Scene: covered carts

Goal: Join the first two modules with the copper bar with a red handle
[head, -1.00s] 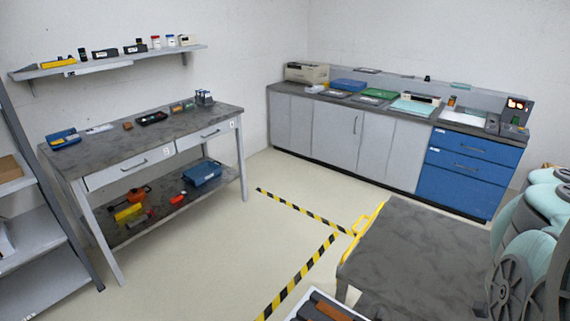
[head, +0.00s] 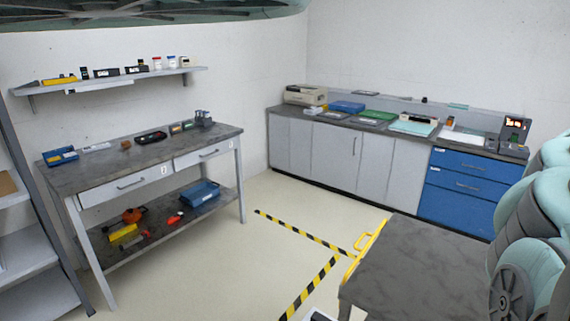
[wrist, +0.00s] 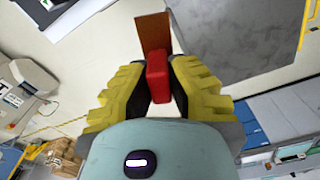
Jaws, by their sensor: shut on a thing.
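In the wrist view my gripper (wrist: 158,85) has its yellow ridged fingers closed on the red handle (wrist: 158,78) of the copper bar (wrist: 154,31). The flat copper-brown plate extends from the handle away from my gripper, above the floor. My gripper does not show in the head view, where only parts of my own arm appear at the right and along the top edge. I cannot make out the modules in either current view.
A grey-topped cart (head: 415,262) with a yellow handle (head: 366,250) stands at the lower right. A workbench (head: 140,163) is at the left, and blue drawers (head: 468,185) are at the back. Striped tape (head: 305,233) crosses open floor between them.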

